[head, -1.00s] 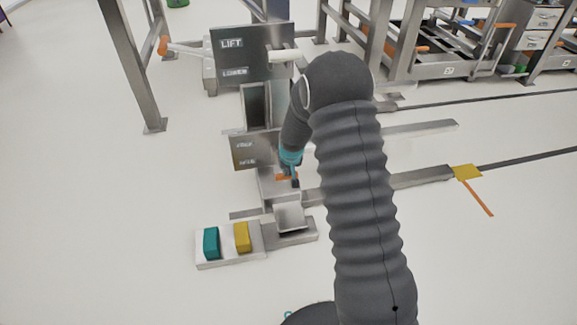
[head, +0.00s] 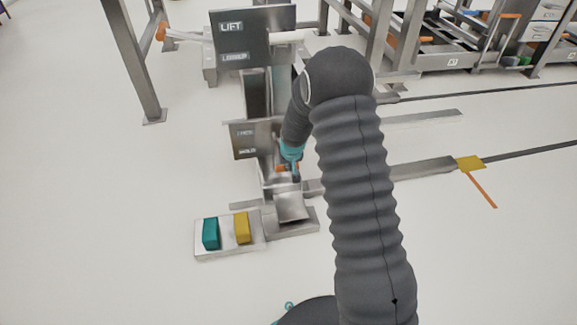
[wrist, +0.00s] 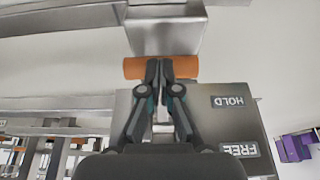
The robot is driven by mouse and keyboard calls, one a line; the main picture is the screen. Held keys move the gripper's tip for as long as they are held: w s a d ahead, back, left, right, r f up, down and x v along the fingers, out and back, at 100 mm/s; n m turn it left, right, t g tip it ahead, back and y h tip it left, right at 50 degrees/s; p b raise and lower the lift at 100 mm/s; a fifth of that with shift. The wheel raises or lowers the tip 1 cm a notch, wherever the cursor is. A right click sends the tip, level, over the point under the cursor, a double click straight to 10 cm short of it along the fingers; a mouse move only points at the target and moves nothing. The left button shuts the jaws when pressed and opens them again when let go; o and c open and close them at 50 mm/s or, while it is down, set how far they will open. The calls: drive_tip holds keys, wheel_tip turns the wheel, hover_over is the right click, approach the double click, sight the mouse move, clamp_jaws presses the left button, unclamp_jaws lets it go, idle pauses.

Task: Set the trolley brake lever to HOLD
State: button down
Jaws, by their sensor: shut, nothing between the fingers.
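The brake lever's orange handle (wrist: 186,68) lies crosswise at my fingertips in the wrist view. My gripper (wrist: 158,68) is shut with nothing between its fingers, its tips against or just in front of the handle's middle; contact is not certain. The grey label plate (wrist: 200,125) carries HOLD (wrist: 234,101) and FREE (wrist: 239,149), upside down in that view. The handle lies level with a spot beyond HOLD, on the side away from FREE. In the head view the plate (head: 240,142) is left of my gripper (head: 291,170), and part of the orange handle (head: 280,168) shows beside it.
A metal pedal-like plate (head: 291,206) sits below the lever. A low plate with a teal block (head: 210,234) and a yellow block (head: 242,228) stands left of it. A LIFT/LOWER plate (head: 262,45) rises behind. Floor at the left is clear.

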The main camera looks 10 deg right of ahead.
drive_tip(key=s+f+p+v, duration=0.1)
drive_tip(key=s+p+v, duration=0.1)
drive_tip(key=v, duration=1.1)
drive_tip(key=shift+s+d+r, duration=0.2)
drive_tip(key=shift+s+r, duration=0.05)
drive_tip(key=shift+s, duration=0.3)
drive_tip(key=s+g, duration=0.3)
drive_tip(key=s, duration=0.6)
drive_tip(key=s+d+r+t+p, duration=0.1)
drive_tip(key=s+d+r+t, duration=0.1)
drive_tip(key=s+r, duration=1)
drive_tip(key=s+d+r+t+p, duration=0.1)
drive_tip(key=s+d+r+t, duration=0.1)
drive_tip(key=s+r, duration=1)
wheel_tip(320, 180, up, 2)
drive_tip(key=shift+d+r+m, duration=0.25)
drive_tip(key=shift+d+m, duration=0.15)
